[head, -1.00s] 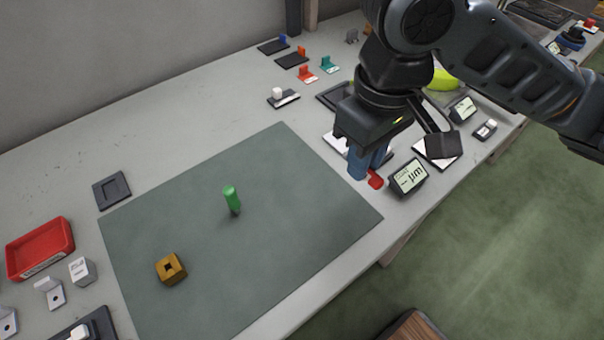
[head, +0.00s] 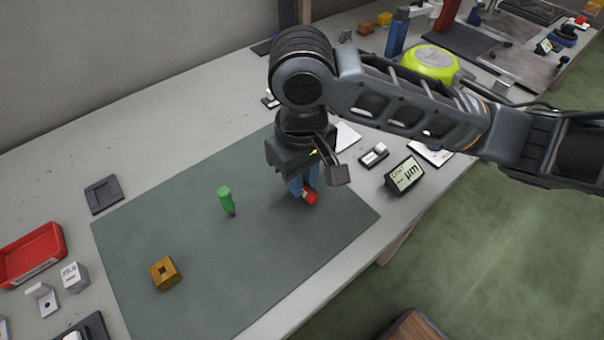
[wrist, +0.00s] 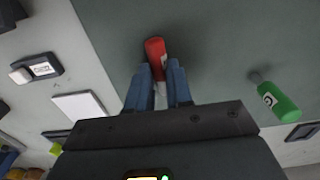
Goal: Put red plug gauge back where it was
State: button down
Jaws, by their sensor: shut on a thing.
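My gripper (head: 302,188) is shut on the red plug gauge (head: 310,197), above the right part of the green-grey mat (head: 250,260). In the wrist view the red plug gauge (wrist: 155,50) sticks out between the blue fingers (wrist: 160,88); whether it touches the mat I cannot tell. A green plug gauge (head: 225,196) stands on the mat to the left of my gripper; it also shows in the wrist view (wrist: 278,98). A brass-coloured block with a square hole (head: 165,273) sits on the mat at the lower left.
A display reading µm (head: 405,175) and a small white-topped block (head: 374,154) stand right of the mat. A red tray (head: 32,254), a grey block (head: 75,277) and a dark square plate (head: 103,194) lie left. The mat's front middle is clear.

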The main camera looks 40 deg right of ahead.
jog(key=c, duration=1)
grip_release()
jog(key=shift+f, duration=0.1)
jog(key=shift+c, duration=0.2)
jog(key=shift+f+b, duration=0.2)
jog(key=shift+b, duration=0.2)
jog(key=r, duration=0.2)
jog(key=r+p, duration=0.1)
jog(key=r, duration=0.5)
jog(key=shift+w+d+p, duration=0.25)
jog(key=shift+d+p, duration=0.05)
jog(key=shift+d, duration=0.05)
